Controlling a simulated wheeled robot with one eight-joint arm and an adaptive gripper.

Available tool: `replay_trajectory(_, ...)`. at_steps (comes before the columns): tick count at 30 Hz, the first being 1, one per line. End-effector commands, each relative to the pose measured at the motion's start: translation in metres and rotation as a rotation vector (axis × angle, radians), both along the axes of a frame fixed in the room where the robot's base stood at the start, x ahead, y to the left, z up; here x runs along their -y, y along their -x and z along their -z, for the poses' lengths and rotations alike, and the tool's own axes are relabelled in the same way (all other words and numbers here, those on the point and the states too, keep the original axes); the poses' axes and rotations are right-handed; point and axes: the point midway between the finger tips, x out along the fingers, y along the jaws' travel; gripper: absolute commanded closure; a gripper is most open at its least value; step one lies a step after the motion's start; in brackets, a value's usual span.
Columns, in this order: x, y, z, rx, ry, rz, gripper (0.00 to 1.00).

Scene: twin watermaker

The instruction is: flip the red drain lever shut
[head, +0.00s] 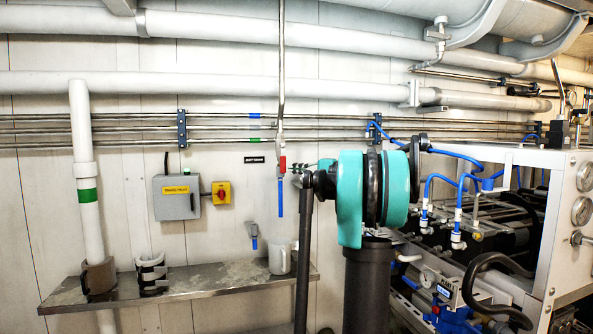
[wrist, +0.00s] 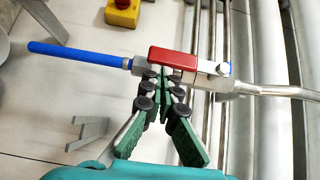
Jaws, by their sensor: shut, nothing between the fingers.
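The red drain lever (wrist: 173,59) sits on a metal valve in a thin pipe and lies along the line of that pipe in the wrist view. It also shows in the head view (head: 282,164), upright on the pipe in front of the wall. A blue tube (wrist: 82,56) runs from the valve's outlet, and it hangs downward in the head view (head: 281,197). My gripper (wrist: 163,77) has green and black fingers, shut and empty, with the tips right beside the lever and valve body. I cannot tell whether they touch. In the head view my gripper (head: 299,168) is just right of the lever.
A steel shelf (head: 215,278) below holds a light mug (head: 279,257) under the tube. A grey box (head: 176,198) and a yellow switch with a red knob (head: 221,193) are on the wall to the left. Machinery (head: 490,215) fills the right side.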

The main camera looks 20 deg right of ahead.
Motion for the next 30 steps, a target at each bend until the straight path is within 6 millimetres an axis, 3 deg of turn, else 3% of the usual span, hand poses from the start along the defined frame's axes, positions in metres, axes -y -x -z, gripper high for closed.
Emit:
replay_trajectory(20,-0.009,0.000,0.004,0.001,-0.105,-0.001,1.00)
replay_trajectory(30,-0.024,0.000,0.009,0.002,-0.286,-0.003,1.00)
